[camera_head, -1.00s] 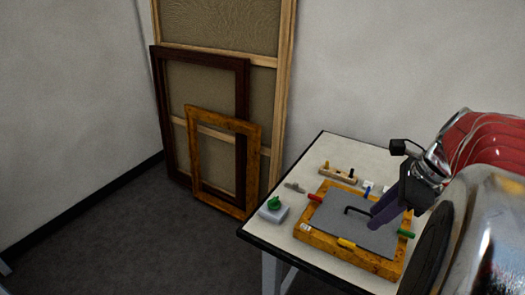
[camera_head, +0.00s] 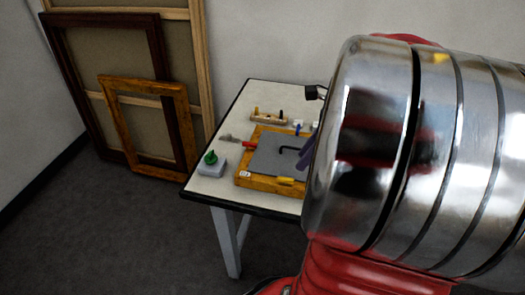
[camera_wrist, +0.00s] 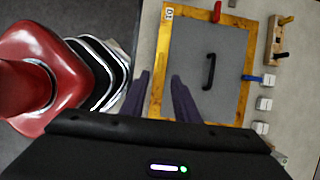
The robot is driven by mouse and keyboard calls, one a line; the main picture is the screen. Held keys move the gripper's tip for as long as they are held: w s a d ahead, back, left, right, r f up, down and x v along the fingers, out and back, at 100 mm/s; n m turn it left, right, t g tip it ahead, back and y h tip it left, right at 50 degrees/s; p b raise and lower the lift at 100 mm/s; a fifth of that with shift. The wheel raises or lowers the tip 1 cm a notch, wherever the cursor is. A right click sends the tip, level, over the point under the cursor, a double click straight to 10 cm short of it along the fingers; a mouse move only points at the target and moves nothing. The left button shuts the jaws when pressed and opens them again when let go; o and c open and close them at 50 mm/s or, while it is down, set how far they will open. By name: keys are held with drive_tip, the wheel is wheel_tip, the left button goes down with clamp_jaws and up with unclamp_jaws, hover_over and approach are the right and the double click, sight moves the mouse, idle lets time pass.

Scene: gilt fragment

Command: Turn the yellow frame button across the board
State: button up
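The gilt frame (camera_head: 255,184) lies flat on the table with a grey board (camera_head: 270,158) inside it. My gripper (camera_wrist: 160,76) has two purple fingers, apart and empty, over the left rail of the frame (camera_wrist: 155,100). In the head view the purple fingers show at the edge of my arm, which hides the frame's right part. The red button (camera_wrist: 217,12) and blue button (camera_wrist: 258,78) are on other rails.
A black handle (camera_wrist: 209,70) lies on the board. A grey box with a green knob (camera_head: 211,164) stands at the table's left. A wooden block with pegs (camera_head: 268,117) and small white blocks (camera_wrist: 264,104) lie beyond the frame. Larger frames (camera_head: 147,125) lean on the wall.

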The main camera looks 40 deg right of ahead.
sight(286, 179)
drive_tip(key=x, duration=0.9)
drive_tip(key=shift+f, duration=0.15)
clamp_jaws()
drive_tip(key=shift+a, duration=0.25)
drive_tip(key=shift+d, duration=0.1)
